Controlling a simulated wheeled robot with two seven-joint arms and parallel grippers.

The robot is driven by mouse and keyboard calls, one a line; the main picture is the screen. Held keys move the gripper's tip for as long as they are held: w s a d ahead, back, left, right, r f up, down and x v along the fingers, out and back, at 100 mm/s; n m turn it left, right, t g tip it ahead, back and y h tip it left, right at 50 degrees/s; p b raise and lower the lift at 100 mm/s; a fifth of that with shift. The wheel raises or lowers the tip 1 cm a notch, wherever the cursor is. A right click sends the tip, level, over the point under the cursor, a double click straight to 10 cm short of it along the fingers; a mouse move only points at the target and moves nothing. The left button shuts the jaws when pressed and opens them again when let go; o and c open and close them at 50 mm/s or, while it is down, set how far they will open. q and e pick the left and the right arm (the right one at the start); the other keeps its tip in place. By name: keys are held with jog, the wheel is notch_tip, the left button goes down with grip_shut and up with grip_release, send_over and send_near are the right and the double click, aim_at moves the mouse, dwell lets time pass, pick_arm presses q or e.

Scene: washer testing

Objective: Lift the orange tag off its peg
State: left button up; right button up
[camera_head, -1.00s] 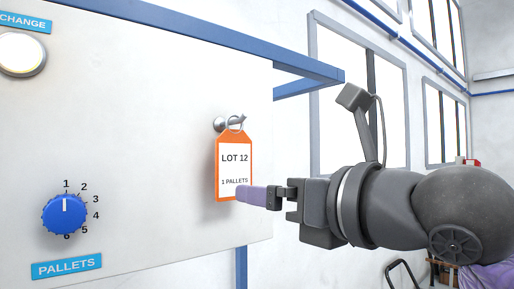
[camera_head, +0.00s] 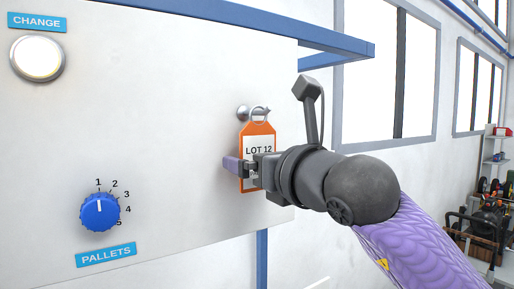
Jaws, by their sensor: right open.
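The orange tag (camera_head: 262,129) has a white label reading LOT 12. It hangs by a metal ring from a silver peg (camera_head: 243,112) on the white panel. The gripper covers the lower label text. I cannot tell whether a finger touches the tag. My left gripper is not in view.
The white panel (camera_head: 170,60) carries a blue dial (camera_head: 100,211) above a PALLETS sign (camera_head: 106,254). A round white button (camera_head: 37,58) sits under a CHANGE sign (camera_head: 37,22). A blue frame bar (camera_head: 240,17) runs above the panel. Shelves (camera_head: 492,160) stand far right.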

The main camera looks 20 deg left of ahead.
jog(key=c, duration=0.8)
jog(key=shift+r, duration=0.6)
jog(key=shift+c, duration=0.6)
jog(key=shift+d, duration=0.1)
jog(key=shift+c, duration=0.6)
jog(key=shift+s+d+b, duration=0.35)
jog(key=shift+d+b, duration=0.05)
jog(key=shift+b, duration=0.4)
jog(key=shift+b+v, duration=2.1)
jog(key=shift+v, duration=1.1)
